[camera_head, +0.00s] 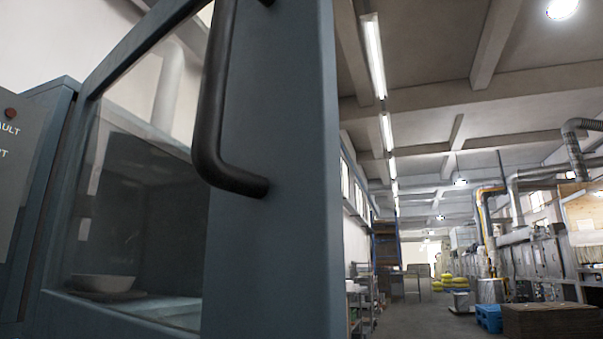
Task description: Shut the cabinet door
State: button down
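The cabinet door (272,200) is a blue-grey frame with a large glass pane, close in front of the camera and filling the left half of the view. A black bar handle (210,110) is fixed upright on its right-hand frame, with its lower end bent into the door. Through the glass I see a pale bowl or pan (103,283) on a dark flat base inside. The frame does not clearly show whether the door is open or closed. My gripper is not in view.
A grey panel (18,165) with lettering and a red button stands at the far left. To the right a long workshop hall opens, with clear floor (425,318).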

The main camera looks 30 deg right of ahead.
aim_at(266, 142)
jog(key=k, duration=1)
jog(key=u, duration=1.7)
